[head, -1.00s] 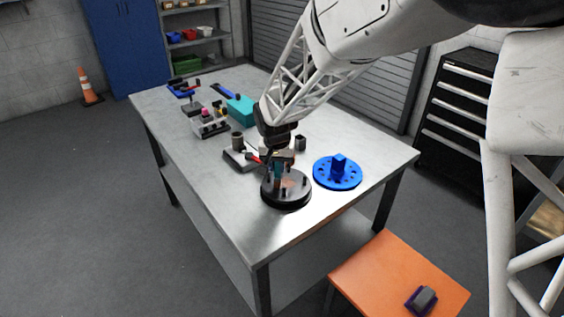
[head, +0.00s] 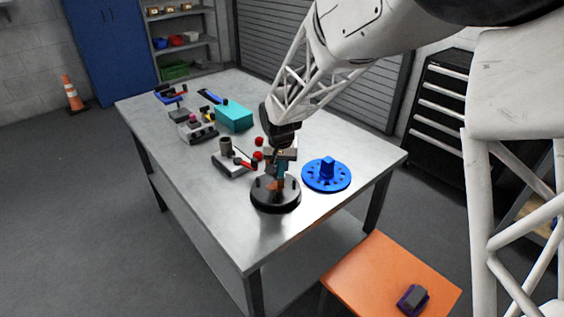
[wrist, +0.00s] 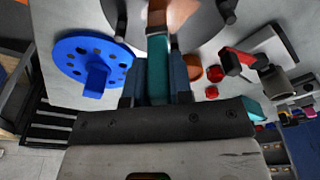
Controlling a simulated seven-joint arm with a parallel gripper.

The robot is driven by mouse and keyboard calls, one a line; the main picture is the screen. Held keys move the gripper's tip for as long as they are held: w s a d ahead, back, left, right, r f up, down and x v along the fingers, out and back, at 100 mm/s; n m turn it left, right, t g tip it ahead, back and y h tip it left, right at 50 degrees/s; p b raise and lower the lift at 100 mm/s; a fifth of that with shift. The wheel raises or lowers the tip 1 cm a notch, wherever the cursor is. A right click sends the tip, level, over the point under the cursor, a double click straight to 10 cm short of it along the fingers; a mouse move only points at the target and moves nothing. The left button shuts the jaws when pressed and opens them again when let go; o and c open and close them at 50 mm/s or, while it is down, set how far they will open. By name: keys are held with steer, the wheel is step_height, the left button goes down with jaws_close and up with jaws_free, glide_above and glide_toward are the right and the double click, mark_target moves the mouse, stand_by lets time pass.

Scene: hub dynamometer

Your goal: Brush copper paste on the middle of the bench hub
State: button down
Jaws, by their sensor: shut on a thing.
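The bench hub (head: 275,198) is a dark round disc with short studs, near the front of the steel table. It fills the top of the wrist view (wrist: 205,28). My gripper (head: 281,161) is shut on the teal handle of a brush (wrist: 157,70). The handle also shows in the head view (head: 282,171). The brush points down over the middle of the hub, its brown end at or just above the hub face; contact cannot be told. A copper-coloured patch shows on the hub beside the brush. The brush and fingers partly hide the hub's middle.
A blue disc with a raised centre (head: 327,178) lies right of the hub. A teal box (head: 234,117) is farther back. The table's front corner is clear.

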steer(key=shift+s+a, duration=1.8)
steer(key=shift+w+d, duration=2.3)
steer(key=shift+d, duration=0.05)
step_height(320, 180, up, 8)
steer(key=shift+w, duration=0.1)
steer(key=shift+w+a, duration=0.3)
steer(key=shift+a, duration=0.1)
steer(key=shift+f, duration=0.1)
